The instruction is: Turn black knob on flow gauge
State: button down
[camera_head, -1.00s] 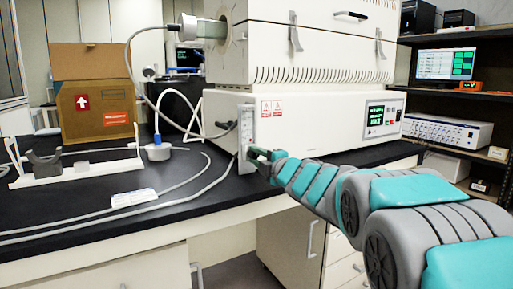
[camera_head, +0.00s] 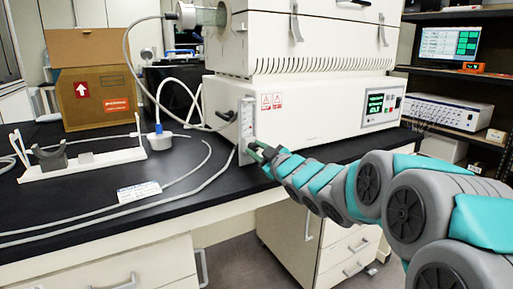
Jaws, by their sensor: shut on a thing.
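The flow gauge (camera_head: 246,122) is a narrow upright white panel on the left front corner of the white machine (camera_head: 320,112). My gripper (camera_head: 255,149) is at the lower end of the gauge, its fingers closed around the place of the black knob. The knob is hidden by the fingers or too small to make out. My arm comes in from the lower right, with grey and teal links.
A white label card (camera_head: 139,191) lies near the front. Shelves with a monitor (camera_head: 447,42) stand at right.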

jog(key=shift+f+m, duration=0.1)
jog(key=shift+m, duration=1.6)
jog(key=c, duration=0.6)
grip_release()
jog(key=b+v, duration=0.1)
jog(key=v, duration=0.6)
jog(key=shift+s+d, duration=0.25)
jog(key=shift+s, duration=0.1)
